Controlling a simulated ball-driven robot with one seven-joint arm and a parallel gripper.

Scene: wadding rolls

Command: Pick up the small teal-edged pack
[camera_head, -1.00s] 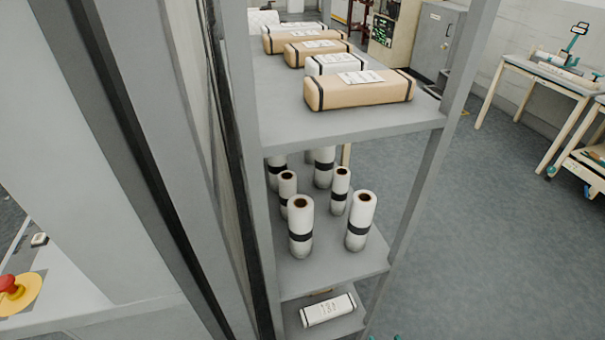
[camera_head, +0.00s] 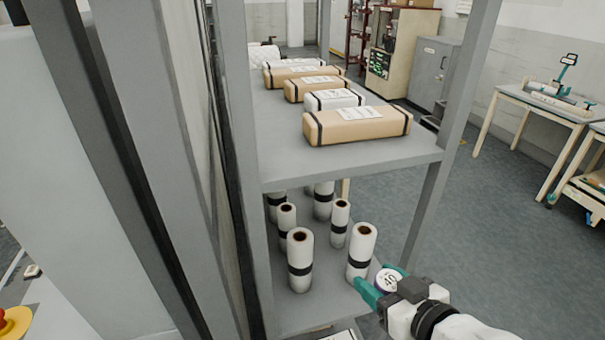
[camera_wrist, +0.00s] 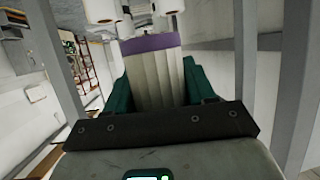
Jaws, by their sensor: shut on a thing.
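My gripper (camera_head: 383,282) is at the lower right in the head view, beside the front right edge of the roll shelf. Its teal fingers are shut on a small round pack (camera_head: 389,281) with a white end face marked "40" and a purple edge. In the wrist view the pack (camera_wrist: 156,80) shows pale pleated sides and a purple band at its far end, between the teal fingers (camera_wrist: 158,84). I see no teal edge on this pack, and no other pack with a teal edge shows.
White rolls with black bands stand on the middle shelf (camera_head: 318,312); the front right roll (camera_head: 362,252) is close to my gripper. Wrapped parcels (camera_head: 357,126) lie on the upper shelf. A grey shelf post (camera_head: 428,205) rises behind my gripper. Floor to the right is open.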

